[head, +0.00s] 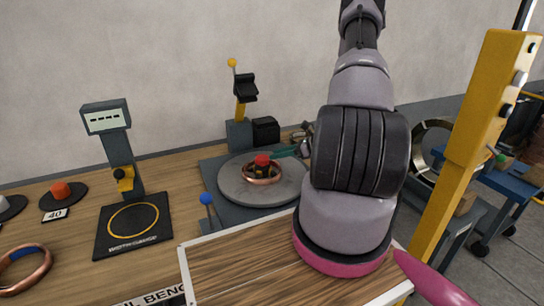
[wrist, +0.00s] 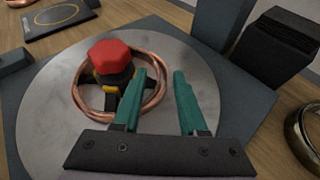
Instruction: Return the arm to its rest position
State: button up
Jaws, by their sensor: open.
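My gripper (wrist: 165,100) has two green fingers, spread apart with nothing between them in the wrist view. In the head view its green fingertips (head: 286,153) reach over the grey round plate at the right of its centre. A copper coil (wrist: 157,99) lies on the round plate (wrist: 60,145) around a dark hub with a red knob (wrist: 111,57). The fingers are just beside the coil, the left one overlapping it in the picture; I cannot tell whether they touch. My arm (head: 352,150) comes down from the top of the head view and hides part of the bench.
A scale-like black pad (head: 133,222) with a display post (head: 107,118) stands left of the plate. A blue-knobbed lever (head: 207,200) and a yellow-black lever post (head: 241,105) flank the plate. Another copper coil (head: 38,277) lies at lower left. A yellow post (head: 470,150) rises at right.

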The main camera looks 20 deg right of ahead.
jog(key=v, duration=0.7)
jog(key=shift+s+d+r, duration=0.1)
jog(key=shift+s+d, duration=0.05)
jog(key=shift+s, duration=0.05)
jog(key=s+a+r+n+g+h, duration=0.1)
jog(key=a+r+n+g, duration=0.1)
jog(key=a+r+n, duration=0.35)
jog(key=s+a+r+n+g, duration=0.1)
jog(key=a+r+n+g, duration=0.15)
jog(key=r, duration=0.65)
jog(key=s+a+r+n+g+h, duration=0.1)
jog(key=a+r+n, duration=0.35)
jog(key=r, duration=0.35)
jog(key=s+a+r+n+t+h, duration=0.2)
jog(key=s+a+r+n+h, duration=0.1)
jog(key=s+r+n, duration=0.2)
jog(key=s+a+r+n+t+h, duration=0.2)
jog(key=s+a+r+n+h, duration=0.1)
jog(key=s+r, duration=0.7)
notch_tip(320, 180, up, 2)
jog(key=shift+s+a+r+n, duration=0.1)
jog(key=shift+s+a+n, duration=0.1)
jog(key=shift+a+n, duration=0.8)
jog(key=shift+d, duration=0.3)
